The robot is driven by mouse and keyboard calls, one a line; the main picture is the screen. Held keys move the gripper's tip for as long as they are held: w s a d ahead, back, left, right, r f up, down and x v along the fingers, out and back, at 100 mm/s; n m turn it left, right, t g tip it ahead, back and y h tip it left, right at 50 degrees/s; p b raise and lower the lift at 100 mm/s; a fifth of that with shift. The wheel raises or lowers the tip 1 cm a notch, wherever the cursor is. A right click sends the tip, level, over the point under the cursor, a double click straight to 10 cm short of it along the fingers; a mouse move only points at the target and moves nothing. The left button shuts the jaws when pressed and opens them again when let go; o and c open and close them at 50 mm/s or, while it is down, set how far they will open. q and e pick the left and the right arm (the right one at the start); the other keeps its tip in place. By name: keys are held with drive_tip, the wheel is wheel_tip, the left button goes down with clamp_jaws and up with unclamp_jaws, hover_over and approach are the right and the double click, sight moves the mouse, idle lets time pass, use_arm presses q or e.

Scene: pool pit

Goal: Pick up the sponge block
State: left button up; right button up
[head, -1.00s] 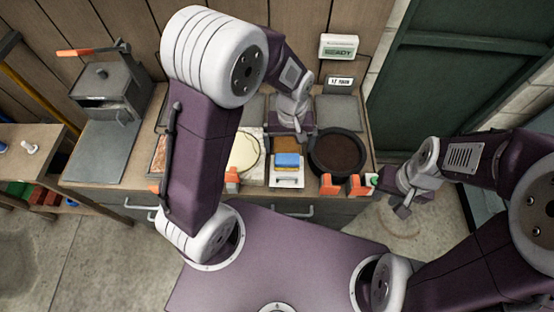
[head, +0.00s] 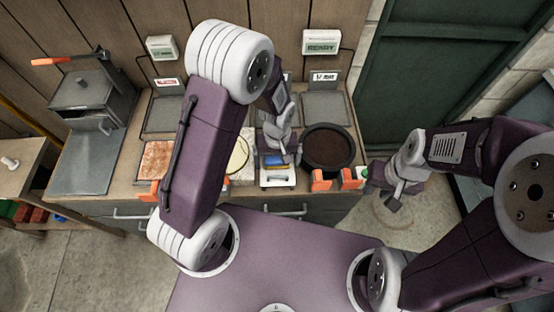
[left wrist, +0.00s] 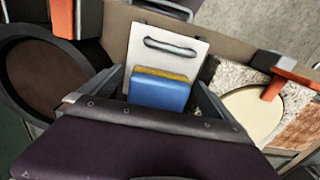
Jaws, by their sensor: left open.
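The sponge block (head: 275,161), blue with a yellow layer, lies on a white plate with a handle (head: 277,181) on the bench. In the left wrist view the sponge block (left wrist: 158,95) sits between the two open fingers of my left gripper (left wrist: 163,88), with the white plate (left wrist: 165,48) beyond it. In the head view my left gripper (head: 278,152) is right over the sponge and hides part of it. I cannot tell whether the fingers touch it. My right gripper (head: 388,187) hangs off to the right, away from the bench, seemingly empty.
A round dark pan (head: 328,148) stands right of the sponge. A pale round disc (head: 238,155) lies to its left. Orange clamp-like pieces (head: 322,180) line the bench's front edge. A grey press with an orange handle (head: 95,95) stands at the far left.

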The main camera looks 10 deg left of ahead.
sight(280, 161)
use_arm(q)
drive_tip(key=c, duration=1.5)
drive_tip(key=shift+r, duration=0.45)
drive_tip(key=shift+c, duration=0.2)
drive_tip(key=r, duration=0.2)
drive_tip(key=d+r, duration=0.1)
drive_tip(key=r, duration=0.1)
drive_tip(key=shift+s+p, duration=0.1)
drive_tip(key=shift+p, duration=0.25)
drive_tip(key=s+d+r, duration=0.3)
drive_tip(key=d+r, duration=0.3)
drive_tip(key=d, duration=0.4)
drive_tip(key=shift+d+r+p, duration=0.15)
drive_tip(key=shift+d+p, duration=0.05)
drive_tip(key=shift+p, duration=0.1)
drive_tip(key=o, duration=0.7)
drive_tip(key=c, duration=0.4)
